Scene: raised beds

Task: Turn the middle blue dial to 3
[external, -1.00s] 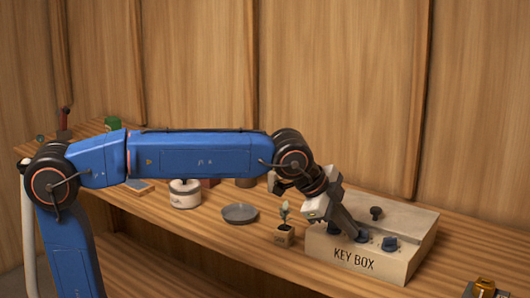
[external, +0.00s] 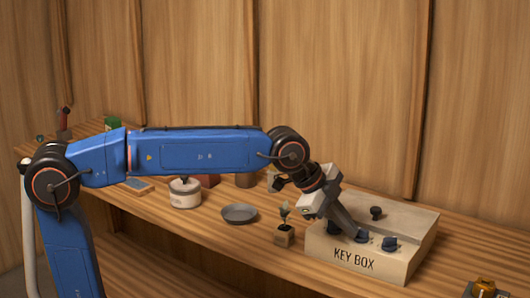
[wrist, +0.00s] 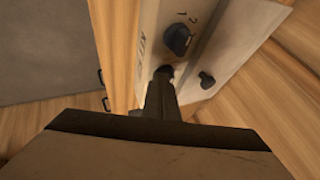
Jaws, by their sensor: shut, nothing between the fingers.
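The pale key box (external: 353,262), lettered KEY BOX, stands on the wooden bench with small dark blue dials on its front sloping face. The right dial (external: 389,243) is in plain view. The middle dial (external: 362,237) is partly hidden by my fingertips. Another dial (external: 334,228) partly shows behind my fingers at the left. My gripper (external: 356,231) is shut and points down at the middle dial; I cannot tell whether it touches. In the wrist view, my fingertips (wrist: 163,74) are close by a dial (wrist: 177,39) with marks 1 and 2 beside it. The middle dial's setting is hidden.
A dark knob (external: 376,213) stands on the box's top, behind the dials. A small potted plant (external: 284,236) is just left of the box. A grey dish (external: 239,213) and a white pot (external: 185,193) stand farther left. A yellow-and-dark object (external: 485,287) lies at the right front.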

